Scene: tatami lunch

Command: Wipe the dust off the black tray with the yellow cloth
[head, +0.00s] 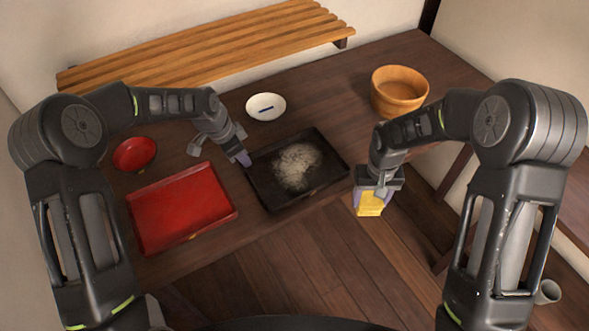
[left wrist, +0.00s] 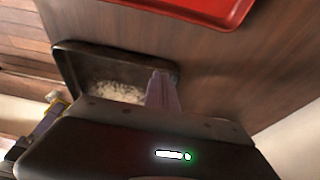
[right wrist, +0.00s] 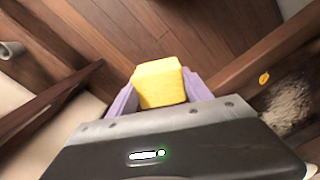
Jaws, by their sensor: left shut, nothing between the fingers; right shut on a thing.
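The black tray (head: 262,188) lies on the dark wooden table, with a pale patch of dust (head: 297,166) over its middle. The tray also shows in the left wrist view (left wrist: 68,62). My left gripper (head: 244,159) is shut and empty at the tray's left rim; whether it touches the rim is unclear. My right gripper (head: 369,203) is shut on the yellow cloth (head: 370,207), a folded block, and holds it off the table's front edge, right of the tray. The cloth shows between the purple fingers in the right wrist view (right wrist: 160,83).
A red tray (head: 180,208) lies left of the black tray, with a red bowl (head: 134,154) behind it. A white dish (head: 266,107) with a dark mark and a wooden tub (head: 399,92) stand further back. A slatted bench (head: 205,45) runs along the wall.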

